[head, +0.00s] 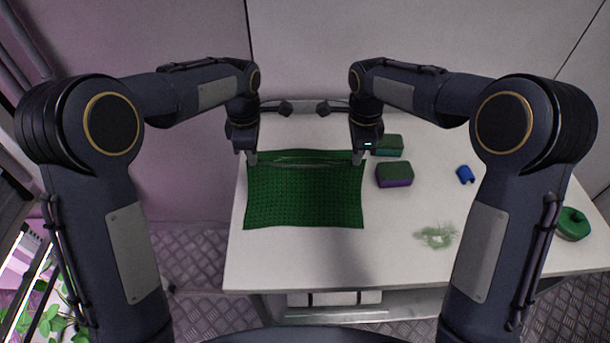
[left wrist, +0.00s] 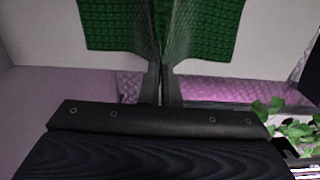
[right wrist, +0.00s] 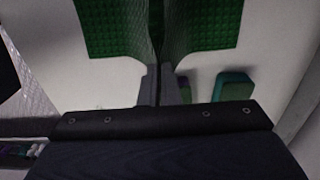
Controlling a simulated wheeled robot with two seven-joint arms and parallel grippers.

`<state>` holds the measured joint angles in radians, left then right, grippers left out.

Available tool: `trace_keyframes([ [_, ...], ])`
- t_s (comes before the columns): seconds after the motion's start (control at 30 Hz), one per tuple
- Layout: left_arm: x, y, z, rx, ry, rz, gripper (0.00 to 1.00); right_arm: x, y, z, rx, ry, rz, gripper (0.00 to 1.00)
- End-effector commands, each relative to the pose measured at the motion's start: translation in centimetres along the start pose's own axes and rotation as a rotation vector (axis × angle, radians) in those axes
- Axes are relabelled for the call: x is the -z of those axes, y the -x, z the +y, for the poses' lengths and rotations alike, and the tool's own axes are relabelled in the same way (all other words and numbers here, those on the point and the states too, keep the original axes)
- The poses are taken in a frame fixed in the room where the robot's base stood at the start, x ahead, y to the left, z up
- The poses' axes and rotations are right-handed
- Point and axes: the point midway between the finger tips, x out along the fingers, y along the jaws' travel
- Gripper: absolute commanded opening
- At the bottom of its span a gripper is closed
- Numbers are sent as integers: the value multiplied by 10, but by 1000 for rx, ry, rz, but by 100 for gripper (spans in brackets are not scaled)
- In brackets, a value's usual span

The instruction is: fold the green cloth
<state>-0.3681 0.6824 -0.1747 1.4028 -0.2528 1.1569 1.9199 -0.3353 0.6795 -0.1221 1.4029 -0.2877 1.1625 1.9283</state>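The green cloth (head: 305,198) lies on the left part of the white table, spread out with a textured surface. Its far edge is raised and sags a little between my grippers. My left gripper (head: 252,159) is shut on its far left corner. In the left wrist view the cloth (left wrist: 112,22) bunches between the finger pads. My right gripper (head: 358,158) is shut on its far right corner. In the right wrist view the cloth (right wrist: 112,25) is pinched in the same way. The near edge lies flat on the table.
Right of the cloth lie a green and purple sponge (head: 394,173) and a green and teal one (head: 390,142). Further right are a blue item (head: 465,174), a green smear (head: 435,236) and a round green object (head: 572,222). The table (head: 300,258) is bare in front of the cloth.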

Motion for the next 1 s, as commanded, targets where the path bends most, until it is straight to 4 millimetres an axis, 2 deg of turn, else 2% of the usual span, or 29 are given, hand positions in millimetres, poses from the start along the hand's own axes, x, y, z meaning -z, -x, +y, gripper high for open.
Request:
trace_keyframes([
  [0.03,0,21,0,0,-1,1,0,0,22,0,0,0,0,0],
  [0.5,-1,109,0,0,-1,1,0,-1,109,0,0,1,1,0],
  [0.73,-2,135,0,0,-1,-1,0,-2,135,0,0,0,0,0],
  [1.0,-2,141,0,0,-1,-1,0,-1,141,0,0,0,0,0],
])
